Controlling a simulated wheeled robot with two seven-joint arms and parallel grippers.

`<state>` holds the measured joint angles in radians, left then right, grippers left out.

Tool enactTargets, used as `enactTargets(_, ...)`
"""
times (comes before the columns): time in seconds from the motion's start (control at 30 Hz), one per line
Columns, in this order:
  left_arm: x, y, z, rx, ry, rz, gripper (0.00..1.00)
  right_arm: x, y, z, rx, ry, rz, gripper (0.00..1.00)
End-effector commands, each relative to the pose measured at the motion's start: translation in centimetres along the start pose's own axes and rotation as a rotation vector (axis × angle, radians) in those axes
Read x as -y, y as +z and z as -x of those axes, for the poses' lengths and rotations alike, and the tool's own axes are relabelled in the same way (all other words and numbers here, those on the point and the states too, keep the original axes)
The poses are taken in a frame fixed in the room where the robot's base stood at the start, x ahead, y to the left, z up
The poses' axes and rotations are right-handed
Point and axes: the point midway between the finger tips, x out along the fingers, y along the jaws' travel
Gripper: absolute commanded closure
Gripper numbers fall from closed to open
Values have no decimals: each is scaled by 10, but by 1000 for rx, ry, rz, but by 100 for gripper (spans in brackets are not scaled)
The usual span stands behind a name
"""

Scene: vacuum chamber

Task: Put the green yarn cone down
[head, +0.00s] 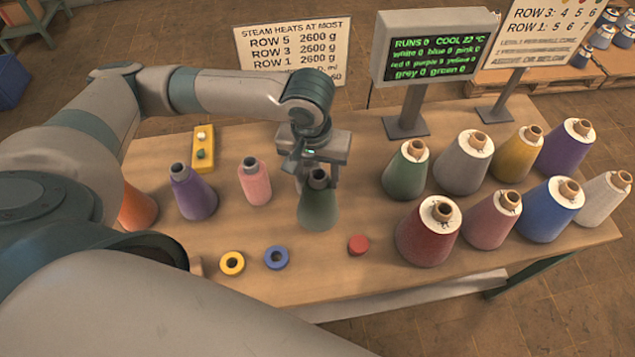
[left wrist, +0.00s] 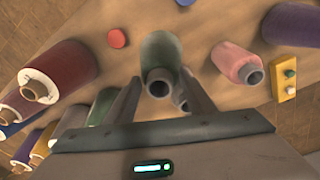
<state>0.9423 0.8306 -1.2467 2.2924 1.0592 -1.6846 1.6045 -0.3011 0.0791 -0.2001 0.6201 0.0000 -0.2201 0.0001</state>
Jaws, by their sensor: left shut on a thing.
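A green yarn cone (head: 318,210) with a dark tip is upright under my left gripper (head: 318,178), between the pink cone and the red disc. My left gripper is shut on its upper end. In the left wrist view the green cone (left wrist: 160,52) shows between the fingers of the left gripper (left wrist: 162,84). I cannot tell whether its base touches the wooden table (head: 300,268) or hangs just above it. A second, darker green cone (head: 405,175) stands to the right in the back row. My right gripper is not in view.
A pink cone (head: 255,185) and a purple cone (head: 193,195) stand left of the held cone. Yellow (head: 232,263) and blue (head: 276,257) rings and a red disc (head: 358,245) lie in front. Several cones, including a dark red one (head: 428,235), crowd the right. A screen (head: 432,48) stands behind.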

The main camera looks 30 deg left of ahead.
Motion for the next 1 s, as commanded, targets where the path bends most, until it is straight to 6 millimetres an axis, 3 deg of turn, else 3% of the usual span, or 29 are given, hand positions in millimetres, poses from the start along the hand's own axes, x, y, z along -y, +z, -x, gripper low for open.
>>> enactTargets(0.17,0,0,-3,0,0,1,86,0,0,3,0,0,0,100)
enactTargets(0.5,1,3,-37,0,0,1,86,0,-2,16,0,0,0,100)
enactTargets(0.73,1,3,-40,-2,0,1,86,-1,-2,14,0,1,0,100)
enactTargets(0.77,1,4,-40,0,-1,1,46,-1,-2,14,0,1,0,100)
enactTargets(0.8,1,4,-40,0,-1,1,37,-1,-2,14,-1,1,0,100)
enactTargets(0.83,1,4,-40,0,-1,1,31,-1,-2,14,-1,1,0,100)
enactTargets(1.0,1,4,-40,0,0,1,31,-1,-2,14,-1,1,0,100)
